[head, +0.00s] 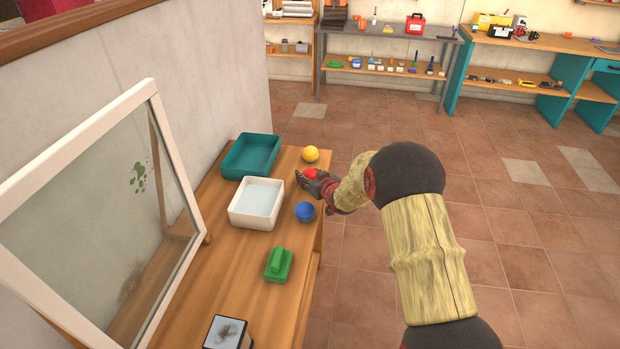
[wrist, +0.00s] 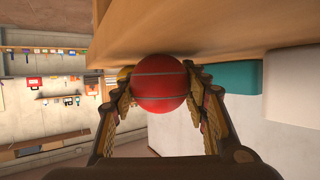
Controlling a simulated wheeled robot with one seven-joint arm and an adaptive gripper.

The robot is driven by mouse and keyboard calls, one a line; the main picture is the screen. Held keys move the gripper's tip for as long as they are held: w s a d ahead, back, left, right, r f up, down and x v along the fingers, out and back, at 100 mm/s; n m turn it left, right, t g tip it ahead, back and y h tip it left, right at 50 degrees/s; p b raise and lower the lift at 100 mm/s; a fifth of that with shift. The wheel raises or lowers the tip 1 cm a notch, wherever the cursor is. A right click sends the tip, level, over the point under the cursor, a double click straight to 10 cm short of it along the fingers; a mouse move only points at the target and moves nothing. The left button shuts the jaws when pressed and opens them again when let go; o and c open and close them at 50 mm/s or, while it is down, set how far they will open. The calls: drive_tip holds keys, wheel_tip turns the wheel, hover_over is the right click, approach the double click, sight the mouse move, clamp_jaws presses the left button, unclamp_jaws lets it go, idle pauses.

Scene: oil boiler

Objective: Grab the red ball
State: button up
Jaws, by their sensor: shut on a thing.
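The red ball (wrist: 162,84) sits between the two fingers of my gripper (wrist: 163,100) in the wrist view, with a finger against each side. In the head view the red ball (head: 310,174) shows only in part, as the fingers of my gripper (head: 306,183) cover some of it. My gripper is shut on the ball at the right edge of the wooden table (head: 235,262). A yellow ball (head: 311,154) lies just behind it and a blue ball (head: 305,211) lies just in front. I cannot tell whether the red ball touches the table.
A white tray (head: 235,213) and a teal tray (head: 226,168) stand left of my gripper. A green block with a handle (head: 278,264) and a small dark-topped box (head: 212,341) are nearer. A framed glass pane (head: 186,190) leans at left. Tiled floor at right is open.

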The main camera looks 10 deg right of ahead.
drive_tip(key=shift+c, duration=1)
drive_tip(key=shift+r, duration=0.15)
